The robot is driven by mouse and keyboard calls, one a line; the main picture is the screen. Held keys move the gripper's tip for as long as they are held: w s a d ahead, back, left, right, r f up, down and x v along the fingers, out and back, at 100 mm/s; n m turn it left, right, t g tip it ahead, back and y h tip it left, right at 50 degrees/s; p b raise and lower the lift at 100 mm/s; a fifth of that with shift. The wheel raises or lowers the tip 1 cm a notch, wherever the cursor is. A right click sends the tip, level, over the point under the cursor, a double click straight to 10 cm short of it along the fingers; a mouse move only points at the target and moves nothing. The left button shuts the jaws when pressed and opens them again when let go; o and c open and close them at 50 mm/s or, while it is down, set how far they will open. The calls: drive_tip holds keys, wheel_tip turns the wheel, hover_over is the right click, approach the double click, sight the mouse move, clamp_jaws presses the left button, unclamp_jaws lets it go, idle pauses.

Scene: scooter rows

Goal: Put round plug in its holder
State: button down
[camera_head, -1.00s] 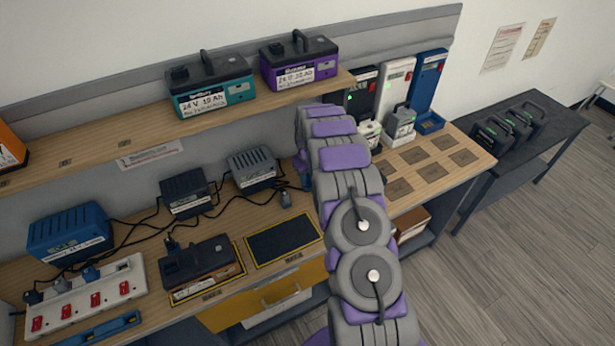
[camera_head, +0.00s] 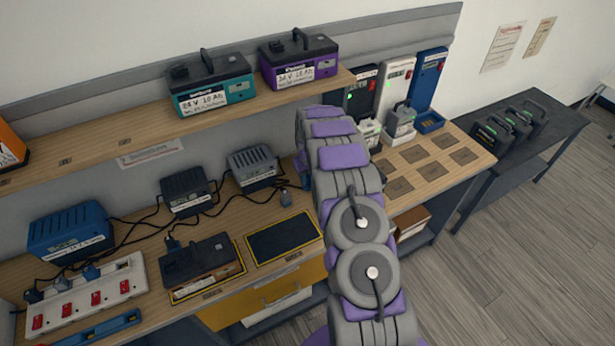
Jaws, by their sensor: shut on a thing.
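My grey and purple arm (camera_head: 350,190) rises from the bottom and bends away over the bench. Its far end is behind its own links, so my gripper and anything in it are hidden. A small grey plug-like piece (camera_head: 286,198) stands on the bench just left of the arm, by the chargers' cables; I cannot tell whether it is the round plug. A small blue part (camera_head: 304,172) shows at the arm's left edge; I cannot tell what it is. No holder for a round plug can be clearly made out.
A white power strip (camera_head: 80,296), a blue charger (camera_head: 70,235) and a dark battery (camera_head: 197,262) stand at left. A teal battery (camera_head: 212,88) and a purple battery (camera_head: 300,62) sit on the shelf. The yellow-edged dark mat (camera_head: 284,239) is empty.

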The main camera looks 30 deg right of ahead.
drive_tip(key=shift+f, duration=0.4)
drive_tip(key=c, duration=0.8)
unclamp_jaws()
drive_tip(key=shift+r, duration=0.1)
drive_tip(key=shift+s+r+p, duration=0.15)
drive_tip(key=shift+r+p, duration=0.45)
drive_tip(key=shift+r, duration=2.95)
